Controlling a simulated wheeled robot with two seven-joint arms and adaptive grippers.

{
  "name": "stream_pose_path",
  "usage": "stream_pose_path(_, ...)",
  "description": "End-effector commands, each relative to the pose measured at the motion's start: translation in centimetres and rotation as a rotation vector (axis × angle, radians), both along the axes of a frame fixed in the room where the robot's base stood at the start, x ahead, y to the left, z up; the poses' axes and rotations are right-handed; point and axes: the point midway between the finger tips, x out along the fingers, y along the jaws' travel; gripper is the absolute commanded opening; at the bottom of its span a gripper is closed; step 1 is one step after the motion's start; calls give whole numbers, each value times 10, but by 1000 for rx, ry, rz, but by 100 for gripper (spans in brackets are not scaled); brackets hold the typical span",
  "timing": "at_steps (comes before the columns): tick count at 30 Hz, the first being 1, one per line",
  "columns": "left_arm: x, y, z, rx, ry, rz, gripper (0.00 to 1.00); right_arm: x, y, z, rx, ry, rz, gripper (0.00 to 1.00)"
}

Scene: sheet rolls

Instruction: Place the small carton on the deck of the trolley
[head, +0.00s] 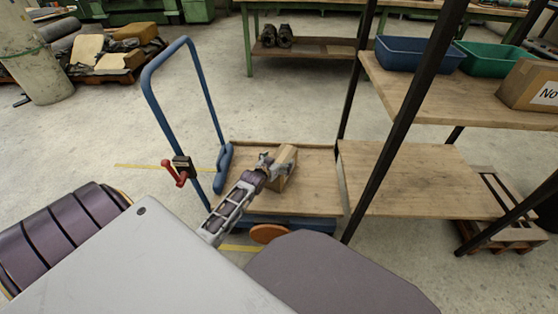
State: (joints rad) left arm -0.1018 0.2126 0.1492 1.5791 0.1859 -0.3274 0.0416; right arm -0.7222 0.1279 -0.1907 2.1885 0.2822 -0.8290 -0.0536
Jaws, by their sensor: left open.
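The small carton (285,168) is a brown box that shows over the wooden deck of the trolley (315,192), near its middle. It appears to rest on the deck, though its base is partly hidden. The trolley has a blue push handle (152,98) at its left end. My left gripper (269,165) is open, right at the left side of the carton. I cannot tell whether its fingers touch the carton. My right gripper is not in view.
A shelf rack with black posts (396,120) stands right beside the trolley. Its upper board holds a blue bin (412,54), a green bin (485,60) and a cardboard box (532,86). Its lower board (420,180) is bare. Open floor lies behind the trolley.

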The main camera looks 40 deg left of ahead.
Motion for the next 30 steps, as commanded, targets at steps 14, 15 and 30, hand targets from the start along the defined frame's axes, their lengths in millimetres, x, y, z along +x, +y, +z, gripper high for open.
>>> stream_pose_path(14,-40,-7,18,0,2,0,97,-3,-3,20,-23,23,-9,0)
stream_pose_path(15,-44,-7,20,1,1,0,97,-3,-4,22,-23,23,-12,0)
stream_pose_path(30,-86,-14,37,0,1,0,97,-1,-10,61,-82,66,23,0)
